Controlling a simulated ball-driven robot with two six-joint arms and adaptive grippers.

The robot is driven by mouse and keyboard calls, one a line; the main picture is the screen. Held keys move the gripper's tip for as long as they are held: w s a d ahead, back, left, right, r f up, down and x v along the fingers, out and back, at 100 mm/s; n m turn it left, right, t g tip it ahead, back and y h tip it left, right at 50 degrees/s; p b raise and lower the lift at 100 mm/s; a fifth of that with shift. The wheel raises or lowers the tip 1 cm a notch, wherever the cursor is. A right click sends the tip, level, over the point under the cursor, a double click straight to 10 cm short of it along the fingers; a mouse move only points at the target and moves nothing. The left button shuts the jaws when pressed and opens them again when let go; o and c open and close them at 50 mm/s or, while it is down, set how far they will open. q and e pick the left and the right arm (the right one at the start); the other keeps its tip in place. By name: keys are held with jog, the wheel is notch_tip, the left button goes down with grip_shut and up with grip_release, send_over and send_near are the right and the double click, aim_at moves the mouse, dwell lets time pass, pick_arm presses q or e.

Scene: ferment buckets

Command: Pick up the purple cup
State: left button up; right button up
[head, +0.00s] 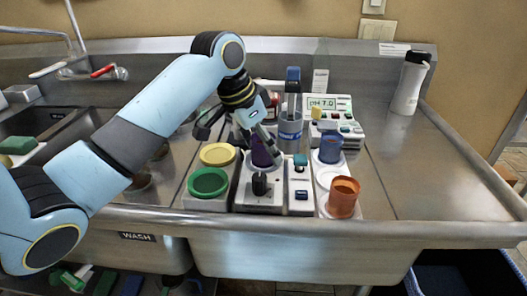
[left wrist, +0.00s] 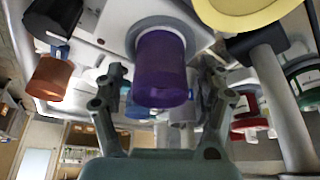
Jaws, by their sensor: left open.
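The purple cup (head: 265,153) stands on the grey-white device in the middle of the counter, partly covered by my left gripper in the head view. In the left wrist view the purple cup (left wrist: 163,72) hangs into the picture between the two fingers. My left gripper (head: 258,136) comes down over the cup from the upper left with its fingers apart. In the left wrist view the left gripper (left wrist: 164,92) is open, with visible gaps between the fingers and the cup. My right gripper is not in view.
Yellow (head: 217,154) and green (head: 208,182) round lids lie left of the cup. A blue cup (head: 331,147) and an orange cup (head: 343,197) stand to the right. A grey mug (head: 290,131) and a pH meter (head: 331,113) are behind.

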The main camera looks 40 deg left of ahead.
pick_arm(q)
jog(key=c, duration=1.3)
jog(key=shift+r, duration=0.1)
